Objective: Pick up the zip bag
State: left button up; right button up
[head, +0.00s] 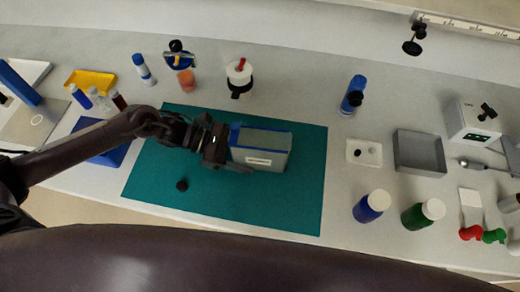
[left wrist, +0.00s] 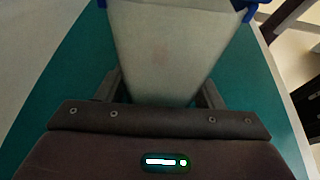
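The zip bag (head: 262,147) is a pale grey block-like pouch with blue edging and a white label. It is over the right half of the teal mat (head: 230,202). My left gripper (head: 226,147) is at its left end. In the left wrist view the pale face of the bag (left wrist: 170,50) fills the upper middle, with blue corners at the top. The fingers of my left gripper (left wrist: 160,88) are wide apart, one at each side of the bag's lower part. Contact with the bag is not clear. My right gripper is not in view.
A white-topped pot (head: 239,75) stands behind. To the right are a white tray (head: 364,152), a grey tray (head: 420,152), a blue bottle (head: 370,206) and a green bottle (head: 422,214). The mat's front right is clear.

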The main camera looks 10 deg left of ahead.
pick_arm(q)
jog(key=c, duration=0.7)
jog(key=shift+o, duration=0.2)
jog(key=shift+r, duration=0.1)
